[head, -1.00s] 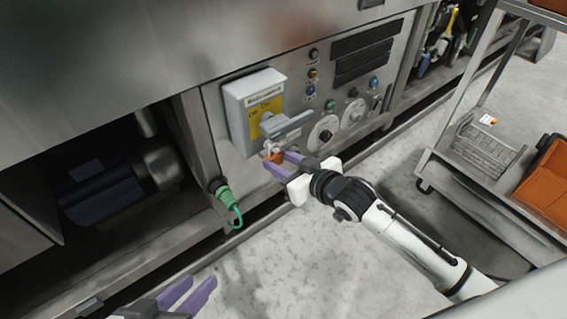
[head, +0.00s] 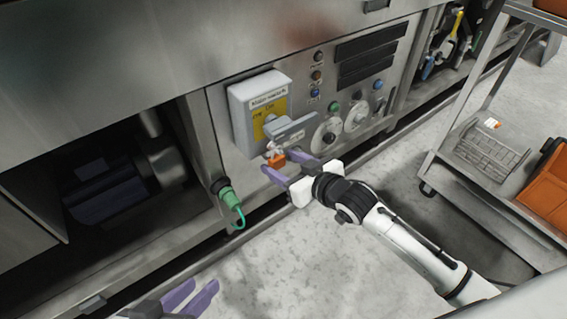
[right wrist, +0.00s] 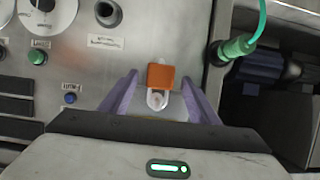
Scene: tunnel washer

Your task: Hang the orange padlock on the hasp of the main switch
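The orange padlock (head: 278,162) hangs at the hasp (head: 273,149), a pale tab under the grey handle (head: 292,129) of the main switch (head: 258,97). In the right wrist view the padlock (right wrist: 161,77) shows an orange body with its pale shackle around or against the tab; whether it is closed I cannot tell. My right gripper (head: 276,162) is open, with one purple finger on each side of the padlock and gaps between. My left gripper (head: 202,285) is open and empty, low at the bottom edge of the head view.
A green plug with a cable (head: 228,199) sits below the switch. Knobs (head: 325,133) and buttons are to the right on the panel. A metal cart (head: 452,176) with a wire basket (head: 488,152) and an orange bin (head: 545,180) stands at the right.

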